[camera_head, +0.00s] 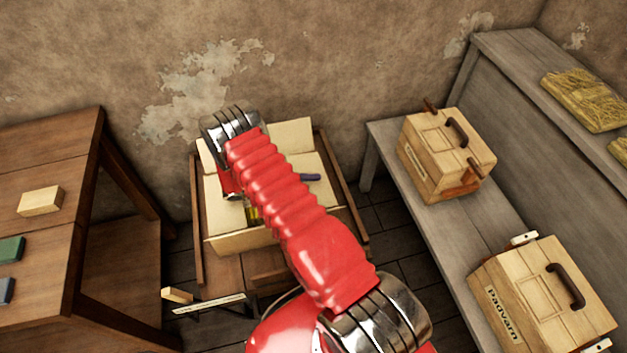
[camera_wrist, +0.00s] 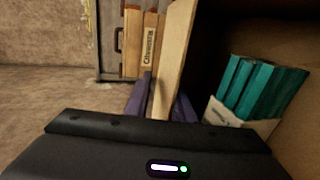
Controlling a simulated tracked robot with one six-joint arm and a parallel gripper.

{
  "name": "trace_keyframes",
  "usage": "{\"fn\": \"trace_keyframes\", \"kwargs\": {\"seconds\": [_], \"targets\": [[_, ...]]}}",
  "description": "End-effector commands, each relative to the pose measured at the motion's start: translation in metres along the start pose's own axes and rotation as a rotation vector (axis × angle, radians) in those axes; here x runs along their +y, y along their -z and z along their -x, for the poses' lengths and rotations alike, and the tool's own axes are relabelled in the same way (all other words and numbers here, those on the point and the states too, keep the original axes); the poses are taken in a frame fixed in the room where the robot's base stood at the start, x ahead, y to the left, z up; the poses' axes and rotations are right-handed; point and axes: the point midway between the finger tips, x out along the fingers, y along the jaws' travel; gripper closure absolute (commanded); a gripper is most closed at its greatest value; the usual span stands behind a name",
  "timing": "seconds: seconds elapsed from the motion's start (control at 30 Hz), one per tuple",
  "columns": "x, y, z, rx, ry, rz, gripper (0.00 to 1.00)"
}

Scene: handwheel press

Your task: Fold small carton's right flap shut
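The small carton (camera_head: 215,205) stands open on a wooden stand in the middle of the head view. A pale flap stands up at its back (camera_head: 293,136) and one hangs at its front (camera_head: 245,240). My red arm crosses over it and hides much of its inside. A dark blue piece (camera_head: 310,177) shows just right of the arm. In the wrist view, a pale upright board (camera_wrist: 177,55), which looks like a carton flap, runs down between the purple fingers of my gripper (camera_wrist: 161,108). Whether the fingers press on it I cannot tell.
Two wooden cases (camera_head: 446,150) (camera_head: 545,295) stand on a grey bench at right. A brown table (camera_head: 55,235) with small blocks stands at left. Teal packs (camera_wrist: 255,90) stand at right in the wrist view. A plastered wall closes the back.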

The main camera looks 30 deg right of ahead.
Motion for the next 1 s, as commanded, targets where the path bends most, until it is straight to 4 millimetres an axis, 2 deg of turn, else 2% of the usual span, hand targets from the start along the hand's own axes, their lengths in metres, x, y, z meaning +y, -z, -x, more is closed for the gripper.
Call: {"fn": "trace_keyframes", "kwargs": {"seconds": [0.17, 0.37, 1.0], "targets": [[0.001, 0.001, 0.002, 0.000, -0.001, -0.001, 0.78], [0.001, 0.001, 0.017, 0.002, -0.001, -0.002, 0.78], [-0.001, -0.002, 0.121, 0.000, 0.000, -0.001, 0.78]]}}
